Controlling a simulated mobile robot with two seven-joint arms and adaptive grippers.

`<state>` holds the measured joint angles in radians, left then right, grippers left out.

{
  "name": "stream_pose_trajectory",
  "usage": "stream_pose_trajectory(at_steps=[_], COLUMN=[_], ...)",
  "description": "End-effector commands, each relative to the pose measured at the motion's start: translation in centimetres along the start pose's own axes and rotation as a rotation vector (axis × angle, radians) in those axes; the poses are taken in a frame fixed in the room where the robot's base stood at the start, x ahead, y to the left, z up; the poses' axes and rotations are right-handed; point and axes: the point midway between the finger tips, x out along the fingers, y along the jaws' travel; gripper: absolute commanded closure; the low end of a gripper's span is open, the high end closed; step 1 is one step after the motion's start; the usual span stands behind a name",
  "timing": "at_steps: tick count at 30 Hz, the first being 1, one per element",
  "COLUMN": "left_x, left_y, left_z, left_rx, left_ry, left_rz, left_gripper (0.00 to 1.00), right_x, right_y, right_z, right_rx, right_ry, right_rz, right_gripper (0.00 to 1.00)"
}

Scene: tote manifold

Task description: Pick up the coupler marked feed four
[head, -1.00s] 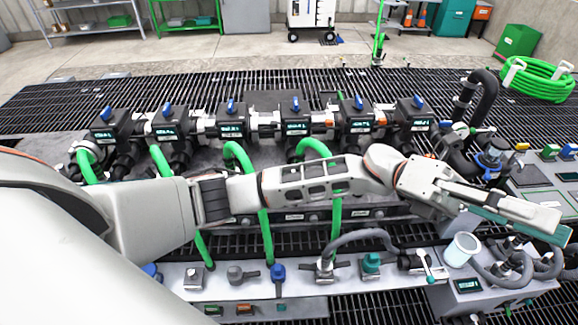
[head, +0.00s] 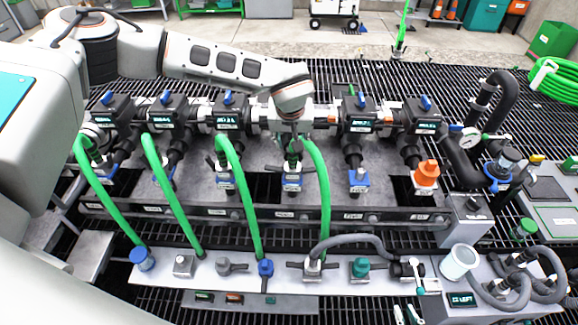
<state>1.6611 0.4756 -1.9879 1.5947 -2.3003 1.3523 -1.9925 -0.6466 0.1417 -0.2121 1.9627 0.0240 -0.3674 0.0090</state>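Several couplers hang under a row of black valves with blue handles. No marking reads clearly, so I cannot tell which one is marked feed four. The gripper points down beside the top of a green hose (head: 323,190). Its fingers are small and partly hidden by its wrist, so I cannot tell whether they are open or touch anything. A blue coupler (head: 358,181) and an orange one (head: 427,175) are further right.
Several green hoses arch from the valves to a grey front bench (head: 225,287). The bench carries blue, grey and teal fittings and a white cup (head: 459,262). Thick black pipes (head: 492,105) rise at the right. Black grating surrounds the manifold.

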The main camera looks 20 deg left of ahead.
Motion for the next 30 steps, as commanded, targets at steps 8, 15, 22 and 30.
stream_pose_trajectory(at_steps=[8,15,22,30], left_x=[2.7,6.0,7.6,7.6], left_y=[0.1,0.5,0.5,0.5], left_z=[0.0,0.0,-0.1,-0.1], left_rx=[0.001,-0.001,-0.001,-0.001], left_ry=[0.001,-0.002,0.0,0.0], left_rz=[-0.001,-0.002,0.0,0.0], left_gripper=[0.61,0.61,0.61,0.85], right_x=[-0.2,-0.5,-0.5,-0.5], right_y=[-0.1,-0.1,-0.1,-0.1], right_z=[0.2,-0.3,-0.4,-0.6], right_rx=[0.002,0.003,0.003,0.003], right_ry=[-0.006,-0.006,-0.005,-0.001], right_rz=[-0.002,-0.002,-0.002,-0.001], right_gripper=[0.85,0.85,0.85,0.85])
